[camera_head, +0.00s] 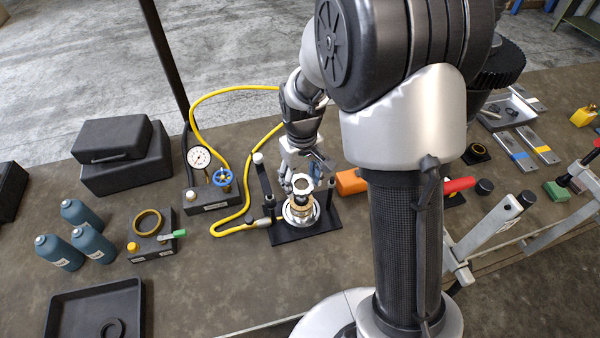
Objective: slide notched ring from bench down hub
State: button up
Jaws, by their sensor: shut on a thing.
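The hub (300,212) stands upright on a black base plate near the middle of the bench, with silver and brass-coloured parts around it. A small pale notched ring (302,184) shows just above the hub. My gripper (296,178) comes down from above and behind, with its fingers at the ring, and is shut on it. The fingertips are small and partly hidden. I cannot tell whether the ring touches the hub or is around its top.
A black post (263,178) stands left of the hub. A yellow hose (240,228) runs to the fixture from the gauge block (212,200). An orange block (350,182) lies to the right. Blue bottles (80,213) and a black tray (70,310) are at left.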

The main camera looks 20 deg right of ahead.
jog(key=shift+w+f+b, duration=0.1)
jog(key=shift+f+b, duration=1.95)
jog(key=shift+f, duration=0.95)
jog(key=o, duration=1.3)
jog(key=shift+o, duration=0.2)
notch_tip(320, 180, up, 19)
jog(key=p, duration=0.6)
